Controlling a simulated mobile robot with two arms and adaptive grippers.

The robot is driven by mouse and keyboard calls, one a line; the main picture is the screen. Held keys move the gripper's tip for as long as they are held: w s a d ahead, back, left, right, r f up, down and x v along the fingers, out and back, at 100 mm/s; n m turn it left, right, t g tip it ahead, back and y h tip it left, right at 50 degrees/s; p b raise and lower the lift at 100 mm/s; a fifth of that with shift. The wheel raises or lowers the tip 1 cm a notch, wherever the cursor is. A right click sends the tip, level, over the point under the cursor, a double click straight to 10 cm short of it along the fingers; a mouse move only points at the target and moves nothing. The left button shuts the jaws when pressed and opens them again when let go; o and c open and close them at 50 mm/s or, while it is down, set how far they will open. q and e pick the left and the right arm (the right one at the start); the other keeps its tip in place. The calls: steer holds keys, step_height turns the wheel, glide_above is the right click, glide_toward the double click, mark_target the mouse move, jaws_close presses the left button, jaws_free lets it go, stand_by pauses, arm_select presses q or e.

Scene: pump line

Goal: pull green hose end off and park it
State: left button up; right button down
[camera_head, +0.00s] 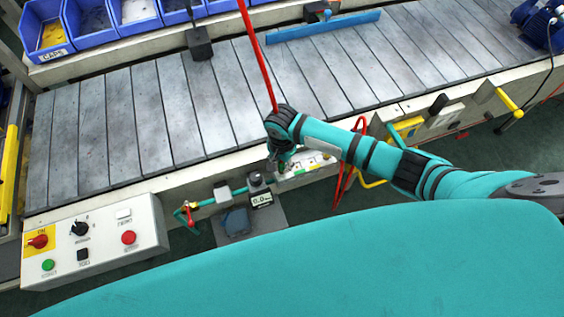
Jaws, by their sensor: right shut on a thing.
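My right arm comes in from the right, and its right gripper (276,168) points down at the front edge of the conveyor, beside a small pale connection panel (308,165). The gripper is shut on what looks like the green hose end, mostly hidden by the fingers and wrist. Whether the end is still seated on a fitting cannot be told. A green pipe (207,202) with a red handle runs just left of the gripper, towards a small gauge reading 0.0 (262,199). My left gripper is not in view.
A slatted conveyor (130,120) fills the middle. A red hose (258,62) hangs down to my right wrist. A control box (95,240) stands at lower left. Blue bins (92,20) line the back. Yellow handles (509,102) and red tubing (345,180) are at the right.

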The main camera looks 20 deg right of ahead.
steer(key=c, duration=1.1)
jaws_free()
steer(key=shift+o, duration=0.3)
step_height(320, 180, up, 7)
steer(key=p, duration=0.8)
steer(key=shift+p, duration=0.35)
steer(key=shift+f, duration=0.1)
